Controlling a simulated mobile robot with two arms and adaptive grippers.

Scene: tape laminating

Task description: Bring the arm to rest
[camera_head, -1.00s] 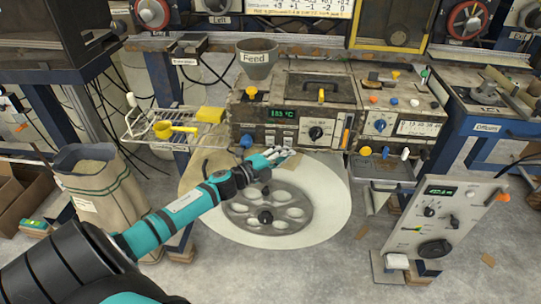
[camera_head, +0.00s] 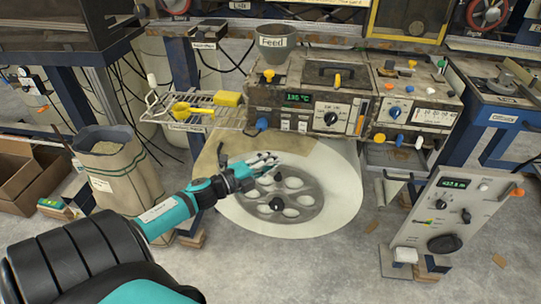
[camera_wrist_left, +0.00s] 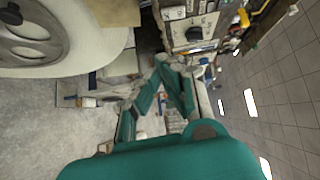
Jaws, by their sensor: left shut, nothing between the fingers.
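My left arm reaches in from the lower left of the head view. Its gripper (camera_head: 262,164) is shut and empty, above the upper part of the large pale reel with a grey spoked hub (camera_head: 300,205). The shut fingers also show in the left wrist view (camera_wrist_left: 165,62), with part of the reel (camera_wrist_left: 85,58) at the upper left. My right gripper is in neither view.
The machine with the Feed cup (camera_head: 278,48) and knobs stands behind the reel. A wire shelf (camera_head: 185,112) holds a yellow scoop (camera_head: 190,109) and sponge (camera_head: 228,98). A sack (camera_head: 118,170) stands at left. A tilted control box (camera_head: 448,215) stands at right.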

